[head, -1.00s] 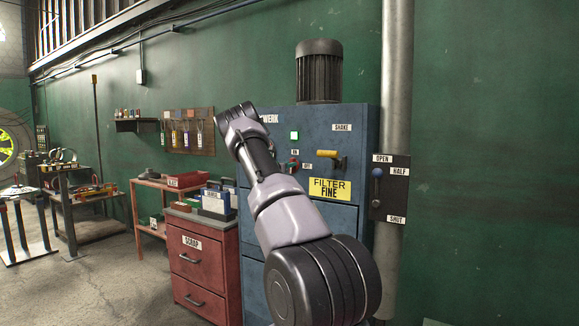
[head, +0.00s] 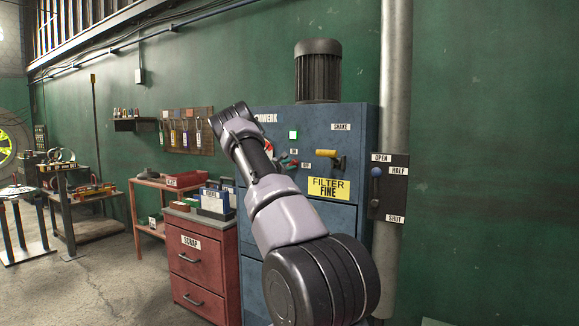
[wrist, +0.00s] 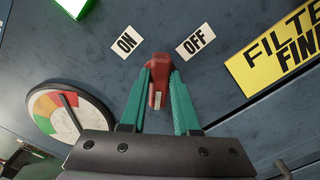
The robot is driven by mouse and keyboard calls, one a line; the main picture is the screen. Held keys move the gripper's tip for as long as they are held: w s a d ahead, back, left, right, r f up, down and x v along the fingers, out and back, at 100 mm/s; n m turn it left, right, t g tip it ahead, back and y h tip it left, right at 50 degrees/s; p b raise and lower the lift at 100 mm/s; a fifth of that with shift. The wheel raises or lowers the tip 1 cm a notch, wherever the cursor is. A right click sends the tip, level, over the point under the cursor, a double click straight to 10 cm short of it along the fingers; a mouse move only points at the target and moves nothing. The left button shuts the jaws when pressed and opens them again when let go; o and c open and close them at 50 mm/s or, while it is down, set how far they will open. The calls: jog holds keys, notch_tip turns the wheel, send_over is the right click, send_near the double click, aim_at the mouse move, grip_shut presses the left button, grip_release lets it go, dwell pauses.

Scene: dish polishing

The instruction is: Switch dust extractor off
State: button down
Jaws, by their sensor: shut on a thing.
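The dust extractor is a blue cabinet (head: 345,225) with a dark motor (head: 318,72) on top, in the head view. Its red switch lever (wrist: 157,84) sits between the ON label (wrist: 126,42) and the OFF label (wrist: 196,41) in the wrist view. My gripper (wrist: 159,73) has its teal fingers on both sides of the lever, shut on it. In the head view my gripper (head: 286,160) is small and partly hidden by my arm. I cannot tell exactly which label the lever points to. A green lamp (head: 294,135) is lit above the switch.
A round gauge (wrist: 62,112) is left of the switch. The yellow FILTER FINE sign (head: 329,189) and a yellow handle (head: 338,162) are to its right. A blue-knobbed lever (head: 376,173) is on the pipe. A red SCRAP cabinet (head: 202,270) stands at left.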

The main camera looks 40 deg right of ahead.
jog(key=shift+s+f+m, duration=0.1)
jog(key=shift+f+m, duration=0.15)
jog(key=shift+m, duration=1.8)
jog(key=shift+s+f+m, duration=0.1)
jog(key=shift+f+m, duration=0.1)
jog(key=shift+m, duration=1.85)
jog(key=c, duration=0.6)
grip_release()
jog(key=shift+c, duration=0.2)
jog(key=v, duration=1)
jog(key=shift+a, duration=0.35)
